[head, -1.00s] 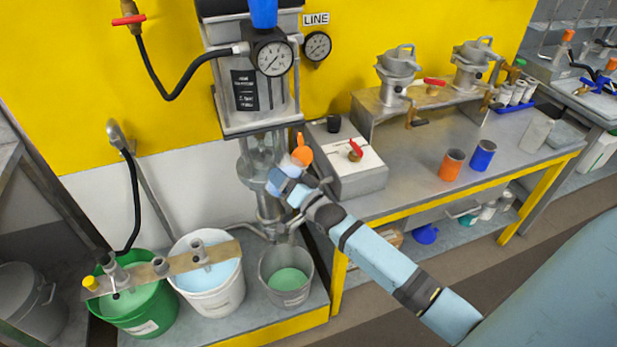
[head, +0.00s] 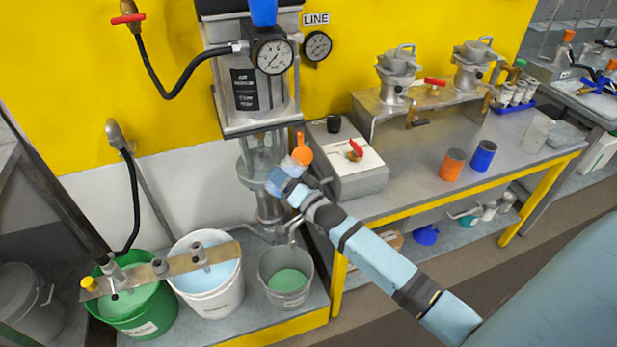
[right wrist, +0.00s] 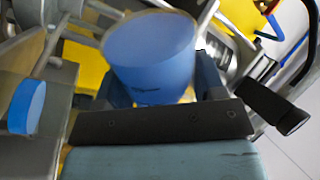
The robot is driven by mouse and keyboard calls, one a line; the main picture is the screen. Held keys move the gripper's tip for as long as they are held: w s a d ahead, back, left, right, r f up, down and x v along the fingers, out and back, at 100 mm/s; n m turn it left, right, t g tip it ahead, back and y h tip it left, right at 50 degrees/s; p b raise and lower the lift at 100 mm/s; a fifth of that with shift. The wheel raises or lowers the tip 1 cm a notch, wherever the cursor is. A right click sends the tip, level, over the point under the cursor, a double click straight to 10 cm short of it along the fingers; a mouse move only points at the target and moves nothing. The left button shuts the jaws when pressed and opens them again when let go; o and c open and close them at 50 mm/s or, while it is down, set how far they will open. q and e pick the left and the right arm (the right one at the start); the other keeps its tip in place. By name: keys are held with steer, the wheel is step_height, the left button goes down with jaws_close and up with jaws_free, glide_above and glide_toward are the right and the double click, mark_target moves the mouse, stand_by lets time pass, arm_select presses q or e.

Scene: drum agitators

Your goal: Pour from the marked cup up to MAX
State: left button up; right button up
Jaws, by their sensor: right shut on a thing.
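My right gripper (head: 285,178) is at the clear column of the agitator machine (head: 262,150), in the middle of the head view. I cannot read a MAX mark. An orange round part (head: 302,155) with a stem sits just beyond the cup; I cannot tell whether they touch. My left gripper is not in view.
A grey bucket (head: 286,282) with green liquid stands below the gripper. A white bucket (head: 210,285) and a green bucket (head: 140,310) stand to its left. The bench (head: 440,205) on the right holds a grey box (head: 350,170), an orange cup (head: 452,165) and a blue cup (head: 483,155).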

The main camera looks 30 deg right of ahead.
steer(key=shift+r+m+t+h+b, duration=0.2)
steer(key=shift+r+m, duration=0.25)
steer(key=shift+m, duration=0.6)
steer(key=shift+r+m+t+h+b, duration=0.1)
steer(key=shift+r+m+h+b, duration=0.3)
steer(key=shift+m, duration=0.65)
stand_by(3.1)
steer(key=shift+f+m+b, duration=0.5)
steer(key=shift+f+b, duration=0.05)
stand_by(1.0)
